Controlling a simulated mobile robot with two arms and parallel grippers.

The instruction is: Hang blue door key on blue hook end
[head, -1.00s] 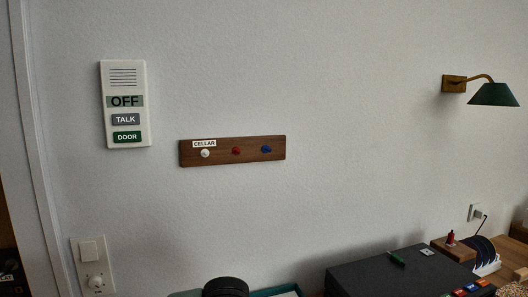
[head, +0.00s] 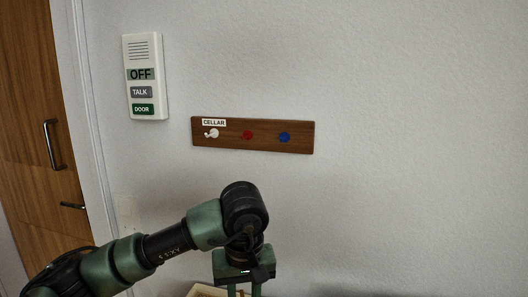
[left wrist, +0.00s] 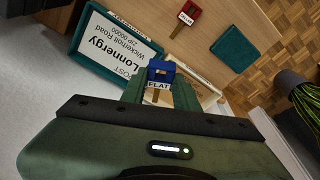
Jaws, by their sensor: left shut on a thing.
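My left gripper (head: 240,288) points down at the bottom of the head view, below and left of the blue hook (head: 284,137). The blue hook is at the right end of a dark wooden wall board (head: 265,145), beside a red hook (head: 248,135) and a white hook (head: 212,134). In the left wrist view my gripper (left wrist: 160,92) is shut on a blue key with a tag reading "FLAT" (left wrist: 159,78). The key's metal part is mostly hidden. My right gripper is not in view.
A white intercom (head: 145,76) hangs left of the board. A pale wooden tray (head: 203,291) lies below my gripper. The wall around the hooks is clear.

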